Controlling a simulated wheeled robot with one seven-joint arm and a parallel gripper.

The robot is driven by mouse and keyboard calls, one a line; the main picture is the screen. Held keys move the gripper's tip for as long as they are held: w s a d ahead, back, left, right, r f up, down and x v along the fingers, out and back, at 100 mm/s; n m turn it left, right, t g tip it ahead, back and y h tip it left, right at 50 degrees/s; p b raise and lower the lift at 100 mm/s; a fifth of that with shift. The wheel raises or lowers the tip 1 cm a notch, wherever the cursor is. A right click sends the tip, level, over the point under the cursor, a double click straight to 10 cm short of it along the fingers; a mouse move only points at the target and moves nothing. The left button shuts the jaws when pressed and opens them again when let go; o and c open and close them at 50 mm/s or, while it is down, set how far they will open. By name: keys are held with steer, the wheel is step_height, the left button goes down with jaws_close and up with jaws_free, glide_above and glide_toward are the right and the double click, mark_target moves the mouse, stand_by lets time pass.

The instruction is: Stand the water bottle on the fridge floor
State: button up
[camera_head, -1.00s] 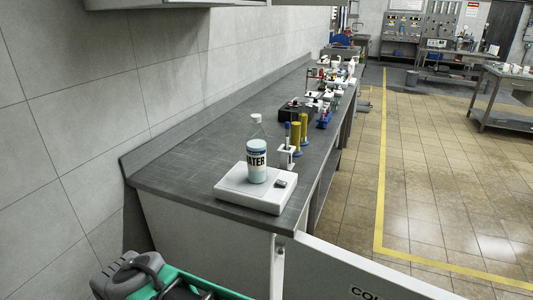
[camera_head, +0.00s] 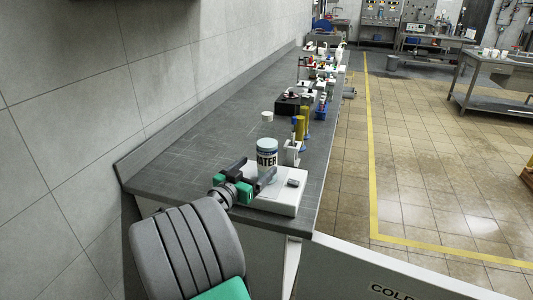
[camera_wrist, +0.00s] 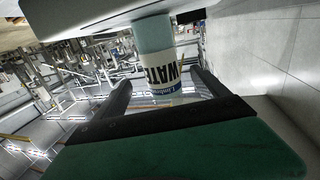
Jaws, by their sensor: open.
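The water bottle (camera_head: 267,160) stands upright on a white scale-like slab (camera_head: 285,201) at the near end of the grey bench. My gripper (camera_head: 257,167) is open at bench height, just in front of the bottle. In the wrist view, which is upside down, the bottle (camera_wrist: 157,60) shows between the two spread fingers (camera_wrist: 162,83), with gaps at its sides. The fridge floor is not visible; a white panel marked COLD (camera_head: 400,285) shows at lower right.
A white holder (camera_head: 292,152) and yellow cylinders (camera_head: 301,126) stand close behind the bottle on the right. A black box (camera_head: 288,105) and several small items line the bench's right side. The bench's left part is clear, bounded by a tiled wall (camera_head: 70,130).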

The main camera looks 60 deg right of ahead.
mark_target(268, 154)
steer(key=d+p, duration=0.1)
steer(key=d, duration=0.7)
steer(key=shift+s+r+p, duration=0.2)
steer(key=shift+p, duration=0.2)
steer(key=shift+a, duration=0.1)
steer(key=shift+c, duration=0.2)
jaws_close()
steer(key=shift+r, duration=0.1)
